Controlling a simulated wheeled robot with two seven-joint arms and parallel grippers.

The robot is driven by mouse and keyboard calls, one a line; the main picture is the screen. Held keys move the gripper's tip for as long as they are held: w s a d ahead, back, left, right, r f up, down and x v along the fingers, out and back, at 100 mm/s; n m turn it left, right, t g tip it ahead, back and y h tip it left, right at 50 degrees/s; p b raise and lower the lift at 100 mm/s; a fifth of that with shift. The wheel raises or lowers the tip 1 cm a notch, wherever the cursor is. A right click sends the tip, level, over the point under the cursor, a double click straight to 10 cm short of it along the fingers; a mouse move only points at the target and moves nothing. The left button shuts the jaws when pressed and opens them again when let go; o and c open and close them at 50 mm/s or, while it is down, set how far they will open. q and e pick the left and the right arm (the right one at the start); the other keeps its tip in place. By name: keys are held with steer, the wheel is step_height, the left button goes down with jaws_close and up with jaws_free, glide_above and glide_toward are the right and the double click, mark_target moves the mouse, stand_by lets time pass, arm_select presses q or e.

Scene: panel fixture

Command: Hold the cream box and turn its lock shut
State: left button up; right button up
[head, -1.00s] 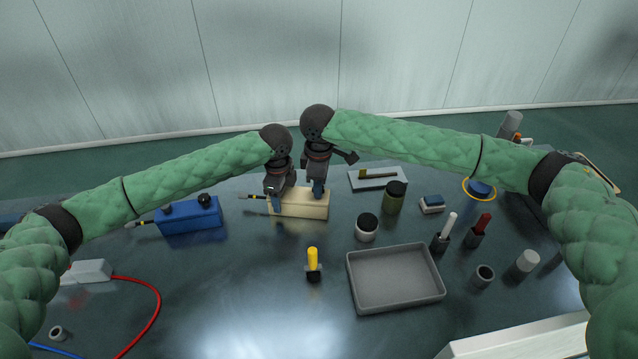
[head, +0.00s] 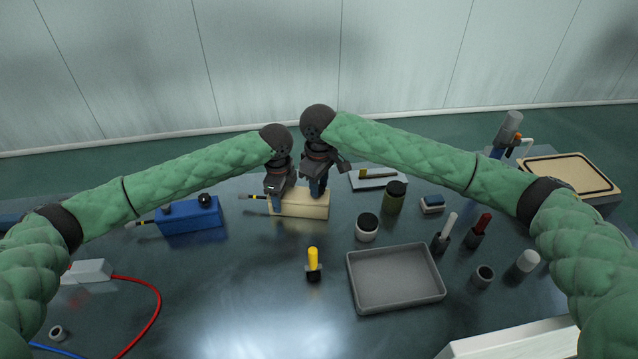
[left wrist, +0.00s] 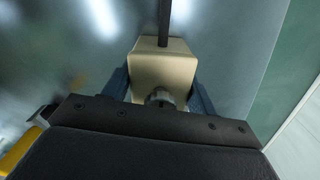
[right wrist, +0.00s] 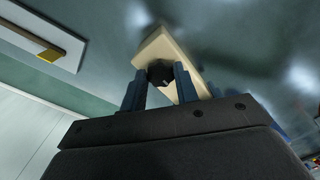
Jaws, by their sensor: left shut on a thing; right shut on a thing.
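The cream box (head: 305,204) sits on the dark table near the middle back. My left gripper (head: 275,197) is shut on the left end of the box; in the left wrist view the box (left wrist: 162,68) lies between its two blue fingers. My right gripper (head: 318,190) is over the right part of the box, pointing down. In the right wrist view its fingers (right wrist: 160,90) are shut on a dark round lock knob (right wrist: 160,72) on top of the box. In the head view the knob is hidden by the gripper.
A blue box (head: 190,217) stands to the left. A white jar (head: 367,227) and an olive jar (head: 393,198) stand to the right. A grey tray (head: 395,278) and a yellow-handled tool (head: 313,264) are in front. A flat grey holder (head: 378,178) lies behind.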

arm_select(q)
steer(key=shift+s+d, duration=0.1)
steer(key=shift+s, duration=0.05)
arm_select(e)
steer(key=shift+w, duration=0.15)
steer(key=o, duration=0.9)
steer(key=shift+o, duration=0.4)
steer(key=shift+r, duration=0.1)
step_height(320, 180, up, 12)
